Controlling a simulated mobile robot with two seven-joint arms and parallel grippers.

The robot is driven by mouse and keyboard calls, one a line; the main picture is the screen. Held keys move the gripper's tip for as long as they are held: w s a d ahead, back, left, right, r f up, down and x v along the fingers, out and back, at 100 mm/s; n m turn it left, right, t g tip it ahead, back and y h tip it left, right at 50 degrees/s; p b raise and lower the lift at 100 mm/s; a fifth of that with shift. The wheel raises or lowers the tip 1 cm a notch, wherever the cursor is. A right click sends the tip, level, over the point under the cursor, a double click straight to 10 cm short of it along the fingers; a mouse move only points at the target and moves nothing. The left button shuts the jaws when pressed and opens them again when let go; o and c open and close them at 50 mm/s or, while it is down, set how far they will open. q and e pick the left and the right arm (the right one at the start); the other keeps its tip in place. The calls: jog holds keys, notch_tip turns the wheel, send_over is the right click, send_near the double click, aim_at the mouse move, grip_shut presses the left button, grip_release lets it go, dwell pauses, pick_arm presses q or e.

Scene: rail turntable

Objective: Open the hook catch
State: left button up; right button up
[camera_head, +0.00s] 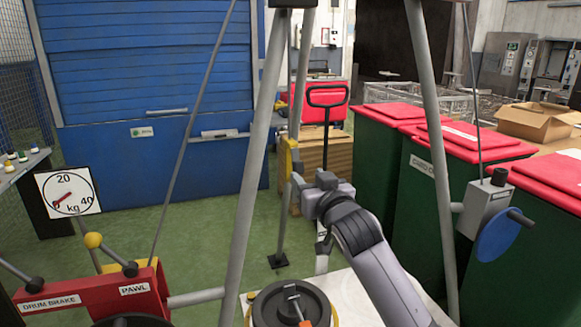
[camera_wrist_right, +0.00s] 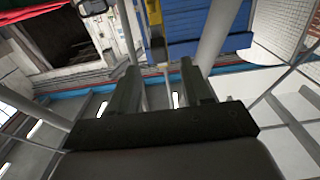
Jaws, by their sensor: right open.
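A yellow fitting (camera_head: 290,156) with a grey part below it is on a thin upright post in the middle of the head view. It also shows at the top of the right wrist view (camera_wrist_right: 155,18), with a dark grey block (camera_wrist_right: 160,50) at its lower end. I cannot tell for certain which part is the hook catch. My right gripper (camera_head: 299,190) is close to the fitting and slightly below it. In the right wrist view its two fingers (camera_wrist_right: 160,78) are apart with nothing between them, and the block lies beyond the gap. The left gripper is out of view.
Grey tripod legs (camera_head: 246,180) stand on both sides of my right arm. A round black drum (camera_head: 262,305) with an orange-tipped lever is below. A red drum brake (camera_head: 92,300) and a kg dial (camera_head: 80,202) are left. Green bins (camera_head: 398,200) with red lids stand right.

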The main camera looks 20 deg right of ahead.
aim_at(300, 168)
jog(key=shift+w, duration=3.5)
jog(key=shift+p, duration=0.3)
grip_shut()
